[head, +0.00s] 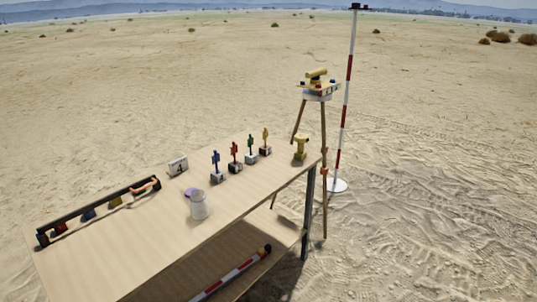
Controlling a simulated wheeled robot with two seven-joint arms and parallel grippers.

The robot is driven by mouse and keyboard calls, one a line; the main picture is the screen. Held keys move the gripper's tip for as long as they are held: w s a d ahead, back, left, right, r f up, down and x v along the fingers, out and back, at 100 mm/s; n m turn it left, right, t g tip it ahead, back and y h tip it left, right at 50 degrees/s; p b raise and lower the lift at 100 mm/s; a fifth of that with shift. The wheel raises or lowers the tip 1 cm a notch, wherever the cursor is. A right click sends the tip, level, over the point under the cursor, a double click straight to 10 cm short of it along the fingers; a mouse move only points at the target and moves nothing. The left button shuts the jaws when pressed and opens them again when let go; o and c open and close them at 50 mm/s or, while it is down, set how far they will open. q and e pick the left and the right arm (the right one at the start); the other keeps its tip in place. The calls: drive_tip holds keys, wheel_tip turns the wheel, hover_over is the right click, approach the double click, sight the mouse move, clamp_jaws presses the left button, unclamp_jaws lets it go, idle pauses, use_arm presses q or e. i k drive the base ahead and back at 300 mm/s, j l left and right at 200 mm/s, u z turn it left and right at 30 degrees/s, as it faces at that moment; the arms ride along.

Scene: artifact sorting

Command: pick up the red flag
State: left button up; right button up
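The red flag (234,149) stands upright in a small dark block on the wooden table (130,250). It is in a row of similar small flags, between a blue flag (215,160) on its left and a green flag (250,143) on its right. A yellow flag (265,138) stands at the right end of the row. Neither of my grippers is in view.
A white cup (198,206) and a purple disc (191,192) are in front of the flags. A numbered card (178,165) and a long dark rack (100,209) stand left. A yellow instrument (300,147) is near the right end. A tripod (323,170) and striped pole (347,90) stand beyond.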

sight(234, 149)
drive_tip(key=i+l+u, duration=0.25)
drive_tip(key=i+l, duration=0.35)
drive_tip(key=i, duration=0.35)
drive_tip(key=i+l+u, duration=0.25)
drive_tip(key=i+l, duration=0.55)
drive_tip(key=i, duration=0.05)
